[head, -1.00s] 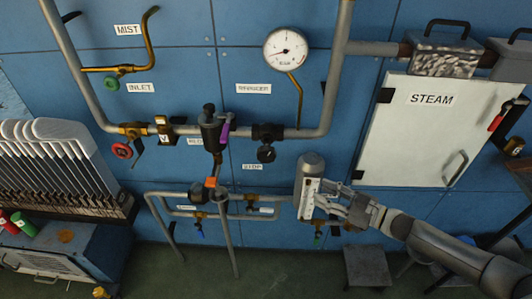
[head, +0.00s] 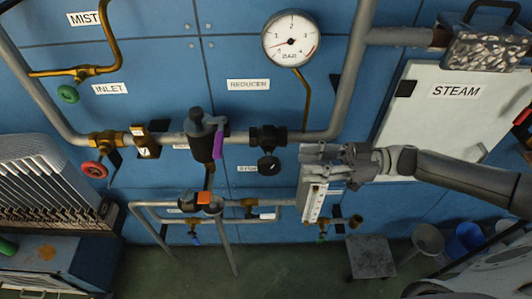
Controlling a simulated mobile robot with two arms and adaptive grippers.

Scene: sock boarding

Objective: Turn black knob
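A round black knob (head: 268,166) hangs below a black valve body (head: 268,137) on the horizontal grey pipe, right of the reducer. Another black, knob-like top (head: 197,115) sits on the dark reducer body (head: 203,145), beside a purple part. My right gripper (head: 308,151) reaches in from the right, its fingers pointing left. It is right of the round black knob, apart from it in the picture, and overlaps the top of a white upright gauge (head: 315,200). Whether its fingers are open is unclear. My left gripper is not in view.
A pressure gauge (head: 290,38) is above the pipe. A red handwheel (head: 95,170) and a green knob (head: 68,94) are at left. Lower pipes (head: 150,204) run below. The white STEAM door (head: 445,125) is behind my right arm. A grey stool (head: 371,257) stands on the floor.

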